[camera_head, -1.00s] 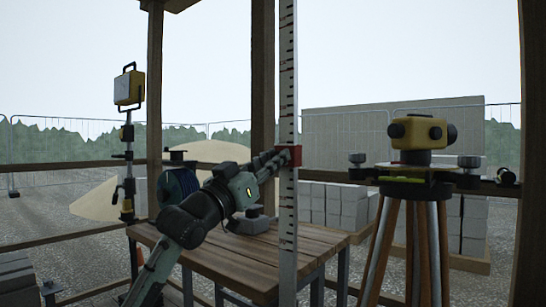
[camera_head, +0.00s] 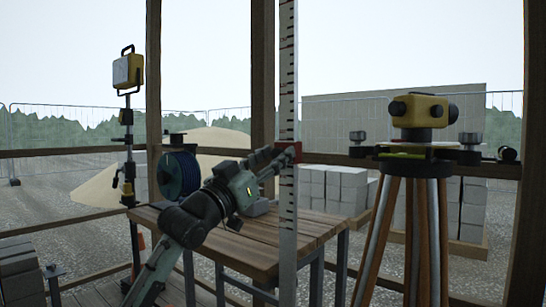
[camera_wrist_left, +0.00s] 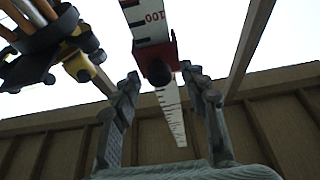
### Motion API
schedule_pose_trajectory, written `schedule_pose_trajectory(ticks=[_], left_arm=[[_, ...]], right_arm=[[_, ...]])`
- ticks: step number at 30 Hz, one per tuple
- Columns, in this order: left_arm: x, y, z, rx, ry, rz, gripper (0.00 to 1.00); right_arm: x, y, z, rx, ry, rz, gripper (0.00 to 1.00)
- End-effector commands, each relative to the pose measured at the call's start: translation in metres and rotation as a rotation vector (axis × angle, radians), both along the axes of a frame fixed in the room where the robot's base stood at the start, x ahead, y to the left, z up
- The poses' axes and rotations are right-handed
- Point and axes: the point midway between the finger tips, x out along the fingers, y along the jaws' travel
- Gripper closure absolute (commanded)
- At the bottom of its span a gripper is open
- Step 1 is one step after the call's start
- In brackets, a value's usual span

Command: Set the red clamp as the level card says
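The red clamp (camera_head: 289,153) sits around the tall white graduated staff (camera_head: 288,215), which stands upright in front of the wooden table in the head view. My left gripper (camera_head: 285,154) reaches up to the clamp from the left. In the left wrist view the red clamp (camera_wrist_left: 157,55) and its dark round knob (camera_wrist_left: 159,74) lie between the tips of my left gripper (camera_wrist_left: 158,82). The fingers are apart, with a gap showing on both sides of the knob. The reading at the clamp is too small to tell. I cannot make out the level card. My right gripper is not in view.
A yellow levelling instrument (camera_head: 418,112) stands on a tripod (camera_head: 428,235) at the right. The wooden table (camera_head: 250,250) is behind the staff, with a blue cable reel (camera_head: 178,173) at its left. A work lamp (camera_head: 127,72) stands at the far left. Wooden posts frame the hut.

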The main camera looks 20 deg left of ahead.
Motion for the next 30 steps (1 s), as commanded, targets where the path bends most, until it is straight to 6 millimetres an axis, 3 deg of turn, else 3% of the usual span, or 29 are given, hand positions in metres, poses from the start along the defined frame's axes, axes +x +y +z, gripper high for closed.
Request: schedule_pose_trajectory(ticks=[8,21,30], left_arm=[[-0.005,0.002,-0.002,0.0,-0.001,0.0,0.56],[-0.079,0.028,-0.037,0.003,0.003,0.001,0.56],[-0.104,0.038,-0.046,0.0,0.001,0.0,0.56]], right_arm=[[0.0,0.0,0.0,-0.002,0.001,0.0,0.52],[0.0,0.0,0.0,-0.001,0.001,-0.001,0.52],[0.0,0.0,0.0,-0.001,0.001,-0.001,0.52]])
